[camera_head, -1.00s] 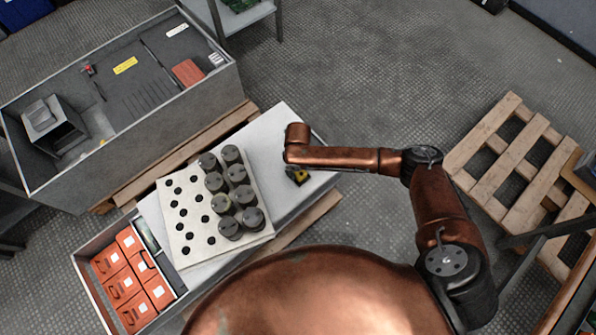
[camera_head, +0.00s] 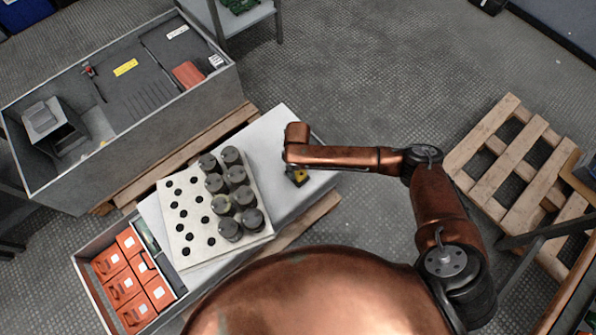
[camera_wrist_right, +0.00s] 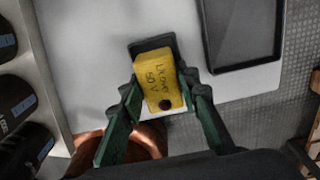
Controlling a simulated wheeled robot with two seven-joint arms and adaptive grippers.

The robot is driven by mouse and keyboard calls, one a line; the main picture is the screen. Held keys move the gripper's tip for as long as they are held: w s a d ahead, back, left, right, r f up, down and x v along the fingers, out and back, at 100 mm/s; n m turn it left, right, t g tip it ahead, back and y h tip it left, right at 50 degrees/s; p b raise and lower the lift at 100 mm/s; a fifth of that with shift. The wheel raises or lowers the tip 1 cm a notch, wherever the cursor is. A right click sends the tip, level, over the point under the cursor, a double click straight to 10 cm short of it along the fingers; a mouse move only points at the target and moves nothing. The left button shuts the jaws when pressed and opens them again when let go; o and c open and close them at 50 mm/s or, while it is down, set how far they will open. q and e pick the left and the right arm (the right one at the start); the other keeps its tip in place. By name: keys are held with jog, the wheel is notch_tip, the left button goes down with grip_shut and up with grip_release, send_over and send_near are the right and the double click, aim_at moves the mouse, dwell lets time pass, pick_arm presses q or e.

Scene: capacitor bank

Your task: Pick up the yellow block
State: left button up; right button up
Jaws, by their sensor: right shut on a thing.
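The yellow block (camera_wrist_right: 160,80) shows in the right wrist view between the two green-and-black fingers of my right gripper (camera_wrist_right: 163,100). It has dark lettering on its face and a round dark spot near its lower end. The fingers are shut on it from both sides. In the head view only a small yellow part of the block (camera_head: 300,174) shows beneath my right arm. The right gripper (camera_head: 297,178) is mostly hidden there by the arm. Whether the block touches the surface below is hard to tell. My left gripper is not in view.
Several dark cylinders (camera_head: 238,175) stand in a perforated pale board (camera_head: 190,245) left of the gripper. A dark flat tray-like item (camera_wrist_right: 242,30) lies right of the block. Orange boxes (camera_head: 122,287) fill a bin at lower left. A wooden pallet (camera_head: 515,160) lies at right.

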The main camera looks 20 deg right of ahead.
aim_at(298, 174)
jog(key=r, duration=0.1)
jog(key=s+r+p, duration=0.1)
jog(key=r, duration=0.1)
jog(key=r+p, duration=0.1)
jog(key=shift+s+a+r, duration=0.3)
jog(key=shift+s+r, duration=0.05)
jog(key=shift+r, duration=0.05)
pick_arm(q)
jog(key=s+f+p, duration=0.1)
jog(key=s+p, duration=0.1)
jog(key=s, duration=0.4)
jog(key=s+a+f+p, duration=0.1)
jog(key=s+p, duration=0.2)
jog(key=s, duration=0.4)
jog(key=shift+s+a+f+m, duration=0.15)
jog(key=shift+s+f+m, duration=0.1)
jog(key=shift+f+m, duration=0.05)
pick_arm(e)
jog(key=s+a+r, duration=0.3)
jog(key=s+r, duration=0.4)
jog(key=s, duration=0.4)
jog(key=shift+s, duration=0.4)
jog(key=shift+a, duration=0.1)
